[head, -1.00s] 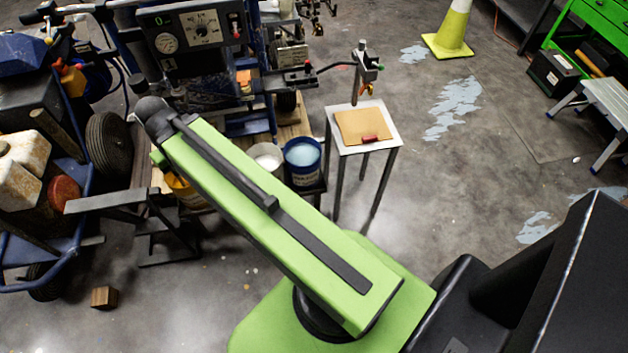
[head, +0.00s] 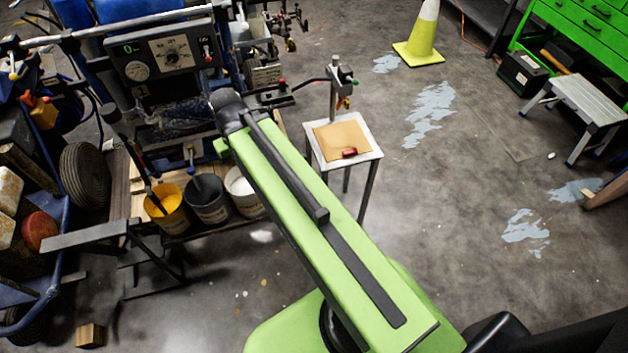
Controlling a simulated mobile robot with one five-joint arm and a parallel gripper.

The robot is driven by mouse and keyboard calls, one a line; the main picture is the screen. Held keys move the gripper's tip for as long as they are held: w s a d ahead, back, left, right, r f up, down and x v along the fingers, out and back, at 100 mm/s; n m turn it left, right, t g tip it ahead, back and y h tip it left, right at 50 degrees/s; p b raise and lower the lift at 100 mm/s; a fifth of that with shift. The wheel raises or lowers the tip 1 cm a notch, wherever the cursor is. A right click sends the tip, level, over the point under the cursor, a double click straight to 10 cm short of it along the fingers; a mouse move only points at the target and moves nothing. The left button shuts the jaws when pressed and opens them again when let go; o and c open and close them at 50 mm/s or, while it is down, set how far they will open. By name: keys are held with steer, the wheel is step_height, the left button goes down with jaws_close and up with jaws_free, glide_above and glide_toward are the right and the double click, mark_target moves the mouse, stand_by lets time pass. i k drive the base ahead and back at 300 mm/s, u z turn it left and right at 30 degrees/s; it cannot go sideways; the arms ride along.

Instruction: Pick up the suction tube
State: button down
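The line striper (head: 165,58) stands at the upper left, with a gauge and dial panel on its front. Two upright rods stand over the buckets below it: a dark rod (head: 148,190) reaches into the yellow bucket (head: 170,212), and a shorter piece with a pale top (head: 190,157) hangs over the dark grey bucket (head: 208,203). I cannot tell which of these, if either, is the suction tube. My green arm crosses the middle, its far end just in front of the striper. My gripper is not visible.
A white bucket (head: 243,190) stands beside the grey one. A small table (head: 368,152) with a tan board and red object is right of my arm. A yellow cone (head: 420,45), a step stool (head: 585,98) and a green cabinet (head: 590,28) stand farther right. Open floor lies between.

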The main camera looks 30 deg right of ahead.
mark_target(150, 194)
steer(key=z, duration=0.5)
steer(key=i, duration=0.5)
steer(key=z, duration=0.25)
steer(key=k, duration=0.65)
steer(key=u, duration=3.2)
steer(key=i, duration=1.6)
steer(key=z, duration=0.4)
